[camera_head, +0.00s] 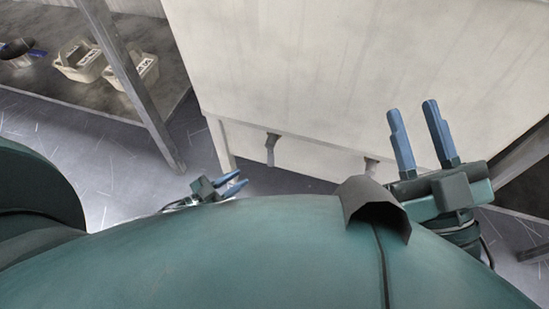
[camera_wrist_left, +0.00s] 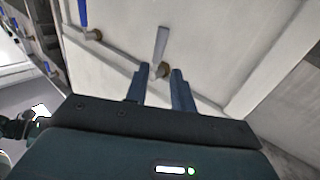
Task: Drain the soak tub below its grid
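A large pale, streaked tub-like body (camera_head: 340,60) fills the upper middle of the head view. Its inside and any grid are hidden. In the left wrist view a pale wall (camera_wrist_left: 205,45) carries a valve with a grey lever (camera_wrist_left: 161,42) on a brass-coloured fitting. A second valve has a blue lever (camera_wrist_left: 83,14). My left gripper (camera_head: 241,179) is open below the tub. In its wrist view the fingertips (camera_wrist_left: 160,70) appear to either side of the grey-lever valve's fitting; contact cannot be told. My right gripper (camera_head: 412,107) is open and empty, fingers up, before the tub's right side.
Two pale caddies (camera_head: 80,62) and a dark pan-like item (camera_head: 18,50) sit on a shelf (camera_head: 60,93) at the left. A metal post (camera_head: 135,85) stands between shelf and tub. Grey brackets (camera_head: 271,148) hang under the tub. Scratched floor (camera_head: 100,150) is clear at left.

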